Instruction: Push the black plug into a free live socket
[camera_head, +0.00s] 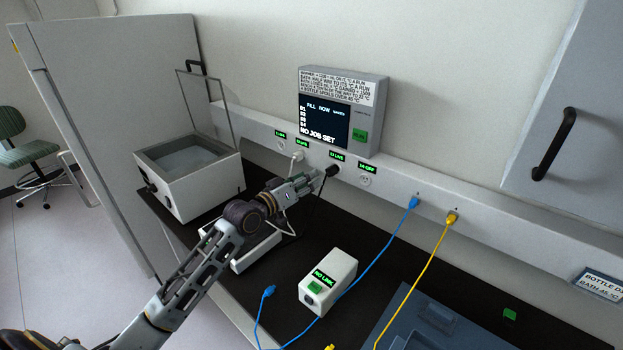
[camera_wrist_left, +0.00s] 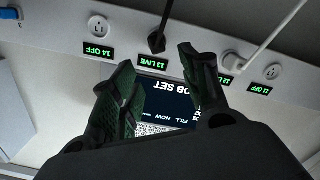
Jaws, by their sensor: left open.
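The black plug (camera_head: 332,171) is at the wall rail beneath the label 13 LIVE. In the left wrist view the black plug (camera_wrist_left: 156,42) covers socket 13, its dark cord running off the top edge; how deep it sits I cannot tell. My left gripper (camera_head: 316,178) is just left of the plug in the head view. In the wrist view its two fingers (camera_wrist_left: 155,62) are spread apart with nothing between them. A white plug (camera_head: 298,156) occupies socket 12, labelled LIVE. Socket 14 (camera_head: 365,181), labelled OFF, is empty. Socket 11 (camera_head: 281,146) is also empty. My right gripper is not visible.
A display panel (camera_head: 340,112) reading NO JOB SET hangs above the sockets. A water bath (camera_head: 200,190) stands left. A white NO LINK box (camera_head: 328,283) sits on the black bench. Blue (camera_head: 380,255) and yellow (camera_head: 420,275) cables hang from the rail at right.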

